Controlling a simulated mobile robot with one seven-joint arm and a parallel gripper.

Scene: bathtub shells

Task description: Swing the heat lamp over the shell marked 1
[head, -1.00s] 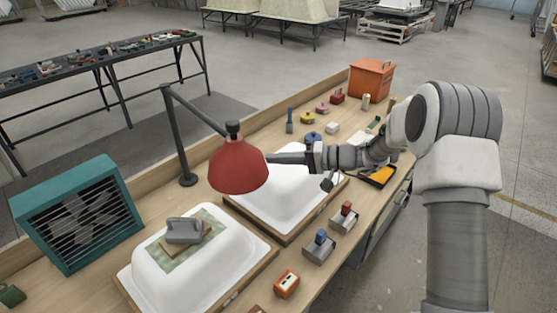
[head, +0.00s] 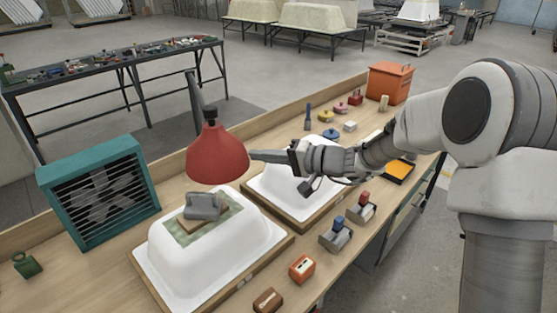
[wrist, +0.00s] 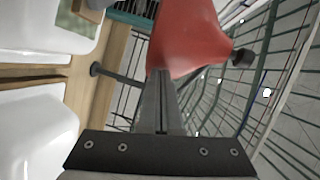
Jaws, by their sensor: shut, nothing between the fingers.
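The heat lamp has a red shade (head: 217,155) on a dark post and arm (head: 194,105). In the head view the shade hangs by the far end of the near left white shell (head: 205,255), which carries a green patch and a grey block. A second white shell (head: 280,187) lies to the right, partly behind my arm. I cannot read a number on either shell. My gripper (head: 254,155) is shut and empty, its tips at the right side of the shade. In the wrist view the fingers (wrist: 160,75) reach the red shade (wrist: 188,35); contact looks likely.
A teal fan box (head: 98,190) stands left of the near shell. Small clamps and blocks (head: 336,233) line the bench's front edge. An orange box (head: 390,82) and several small tools sit at the far end.

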